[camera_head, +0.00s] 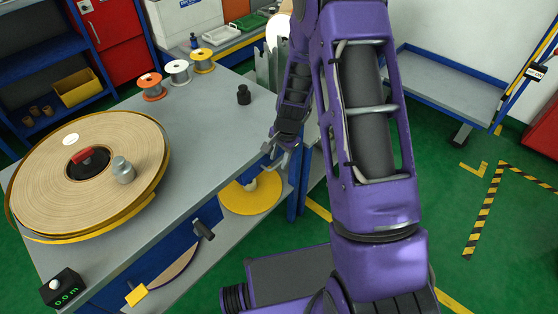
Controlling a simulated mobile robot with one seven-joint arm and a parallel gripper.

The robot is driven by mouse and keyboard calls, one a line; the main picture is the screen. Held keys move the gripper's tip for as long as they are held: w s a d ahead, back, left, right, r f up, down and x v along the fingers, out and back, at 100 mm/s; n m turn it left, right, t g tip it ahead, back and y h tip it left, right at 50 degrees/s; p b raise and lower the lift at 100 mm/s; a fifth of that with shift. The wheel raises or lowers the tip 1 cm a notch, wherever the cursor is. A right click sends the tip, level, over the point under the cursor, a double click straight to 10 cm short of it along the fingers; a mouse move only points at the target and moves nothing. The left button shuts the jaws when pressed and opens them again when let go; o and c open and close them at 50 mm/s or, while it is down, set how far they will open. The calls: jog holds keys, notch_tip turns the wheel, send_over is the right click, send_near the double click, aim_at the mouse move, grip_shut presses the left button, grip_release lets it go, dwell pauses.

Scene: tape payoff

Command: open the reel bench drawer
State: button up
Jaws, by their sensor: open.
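The reel bench (190,150) has a grey top and a blue front under its edge. A blue panel (207,214) under the front edge looks like the drawer front, and it appears closed. A dark grey piece (203,230), perhaps its handle, sticks out there. My gripper (274,158) hangs at the bench's right front edge, to the right of and farther back than that piece. It is open, and nothing shows between its fingers. Blue parts behind the fingers are partly hidden, so I cannot tell whether the fingers touch the bench.
A large tape reel (95,150) with a metal weight (123,170) covers the bench's left part. Small spools (177,71) and a black weight (243,95) stand farther back. A yellow disc (252,192) lies on the lower shelf. Green floor is clear at right, before a grey cart (445,85).

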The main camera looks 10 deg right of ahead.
jog(key=shift+f, duration=0.35)
grip_shut()
dwell(1.2)
